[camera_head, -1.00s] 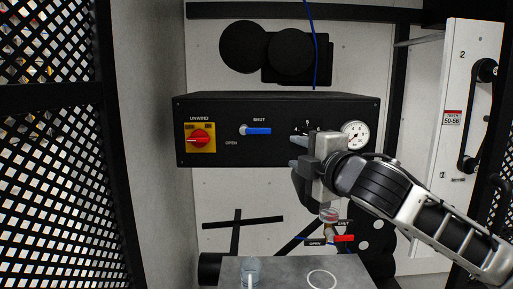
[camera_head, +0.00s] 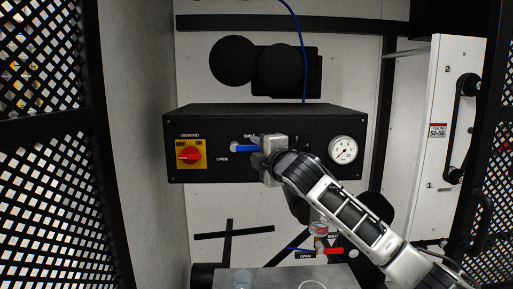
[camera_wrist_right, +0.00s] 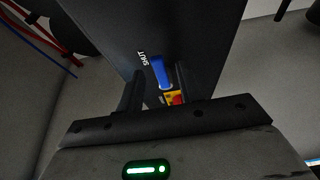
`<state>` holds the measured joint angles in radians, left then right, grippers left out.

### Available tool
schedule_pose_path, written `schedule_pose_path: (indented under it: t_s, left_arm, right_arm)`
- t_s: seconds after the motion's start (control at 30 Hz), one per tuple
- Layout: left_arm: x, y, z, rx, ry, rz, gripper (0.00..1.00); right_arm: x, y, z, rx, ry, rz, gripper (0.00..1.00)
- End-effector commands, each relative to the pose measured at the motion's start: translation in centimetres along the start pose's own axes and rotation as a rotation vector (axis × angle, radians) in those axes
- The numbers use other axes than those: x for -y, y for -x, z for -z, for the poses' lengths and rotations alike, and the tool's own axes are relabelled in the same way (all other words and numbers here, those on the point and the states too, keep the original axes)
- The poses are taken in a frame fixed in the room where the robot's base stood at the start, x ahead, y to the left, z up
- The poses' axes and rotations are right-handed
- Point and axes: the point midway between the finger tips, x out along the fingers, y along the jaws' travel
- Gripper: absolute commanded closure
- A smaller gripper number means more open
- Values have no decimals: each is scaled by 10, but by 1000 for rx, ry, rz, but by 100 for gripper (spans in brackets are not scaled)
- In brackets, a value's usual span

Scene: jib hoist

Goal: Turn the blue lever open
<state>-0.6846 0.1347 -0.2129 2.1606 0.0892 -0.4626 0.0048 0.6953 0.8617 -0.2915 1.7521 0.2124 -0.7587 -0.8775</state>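The blue lever (camera_head: 245,148) is on the front of the black panel box and lies horizontal, pointing right from its pivot. The SHUT label is above it and the OPEN label is below left. My right gripper (camera_head: 257,152) is at the lever's right end and partly hides it. In the right wrist view the blue lever (camera_wrist_right: 160,72) shows ahead, between the dark fingers of my right gripper (camera_wrist_right: 157,90), which stand apart. I cannot tell whether either finger touches it. My left gripper is not in view.
A yellow switch plate with a red knob (camera_head: 189,154) is left of the lever. A pressure gauge (camera_head: 343,149) is at the panel's right. A red lever (camera_head: 333,251) with its own SHUT and OPEN labels is below. Mesh walls (camera_head: 45,150) stand at the left.

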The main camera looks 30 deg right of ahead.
Motion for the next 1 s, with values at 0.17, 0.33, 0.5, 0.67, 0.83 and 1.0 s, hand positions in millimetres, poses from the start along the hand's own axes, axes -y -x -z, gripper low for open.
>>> schedule_pose_path:
  t_s: [0.17,0.33,0.5,0.67,0.83,1.0]
  left_arm:
    - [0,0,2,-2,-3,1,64]
    - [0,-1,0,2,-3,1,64]
    - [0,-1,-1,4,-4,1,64]
    - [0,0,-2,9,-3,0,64]
    - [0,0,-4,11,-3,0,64]
    - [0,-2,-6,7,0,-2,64]
  right_arm:
    - [0,-8,1,-2,2,-1,64]
    - [0,-8,1,-1,2,0,64]
    - [0,-8,0,-1,1,0,91]
    - [0,-8,0,-1,1,0,100]
    - [2,-10,1,-2,-12,-4,100]
    - [6,-19,5,-4,-65,-25,100]
